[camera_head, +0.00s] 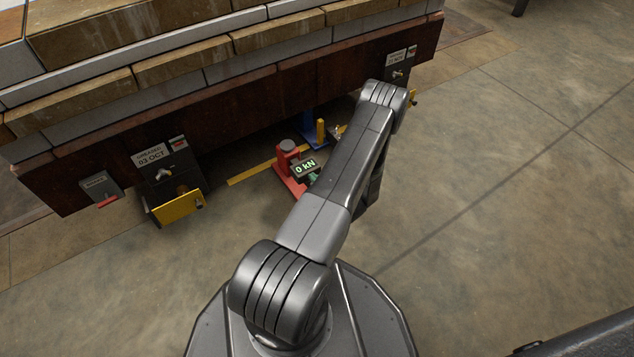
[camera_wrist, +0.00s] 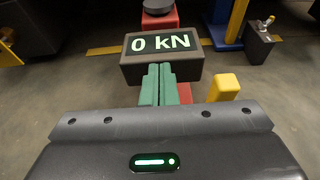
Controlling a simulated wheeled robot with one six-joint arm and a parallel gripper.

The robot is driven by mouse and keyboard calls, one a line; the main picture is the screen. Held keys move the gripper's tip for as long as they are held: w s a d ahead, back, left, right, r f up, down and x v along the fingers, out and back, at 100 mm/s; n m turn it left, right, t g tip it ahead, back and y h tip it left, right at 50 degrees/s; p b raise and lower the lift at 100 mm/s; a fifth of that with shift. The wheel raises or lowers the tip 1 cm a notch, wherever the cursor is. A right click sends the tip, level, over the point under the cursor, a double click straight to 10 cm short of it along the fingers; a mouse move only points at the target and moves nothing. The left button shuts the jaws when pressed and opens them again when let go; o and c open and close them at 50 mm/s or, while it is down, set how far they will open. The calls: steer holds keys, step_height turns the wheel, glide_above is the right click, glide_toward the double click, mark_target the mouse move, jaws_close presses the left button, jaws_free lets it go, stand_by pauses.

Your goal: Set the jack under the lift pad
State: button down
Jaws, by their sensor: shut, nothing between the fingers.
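The red jack (camera_head: 290,168) stands upright on the floor in front of the dark beam, with a dark round cap on top. Its display box (camera_head: 305,168) reads 0 kN. In the wrist view the jack (camera_wrist: 160,20) is behind the display box (camera_wrist: 160,68). My gripper (camera_wrist: 160,82) has green fingers, closed together, empty, close in front of the display box; whether they touch it I cannot tell. In the head view my arm hides most of the gripper. I cannot make out the lift pad under the beam.
The layered stack rests on a dark beam (camera_head: 235,125) with dark tagged boxes and a yellow plate (camera_head: 178,208). A blue post (camera_head: 309,122) stands behind the jack. A yellow block (camera_wrist: 224,88) is right of my fingers. Floor at right is clear.

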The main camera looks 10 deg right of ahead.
mark_target(288, 148)
steer(key=shift+w, duration=0.1)
steer(key=w+a, duration=0.2)
steer(key=w, duration=0.3)
steer(key=w+a, duration=0.2)
steer(key=w, duration=0.4)
steer(key=w+a, duration=0.2)
steer(key=w, duration=0.4)
steer(key=shift+w+a, duration=0.15)
steer(key=shift+a, duration=0.1)
steer(key=shift+w, duration=0.3)
steer(key=shift+w+r, duration=0.15)
steer(key=shift+w, duration=0.05)
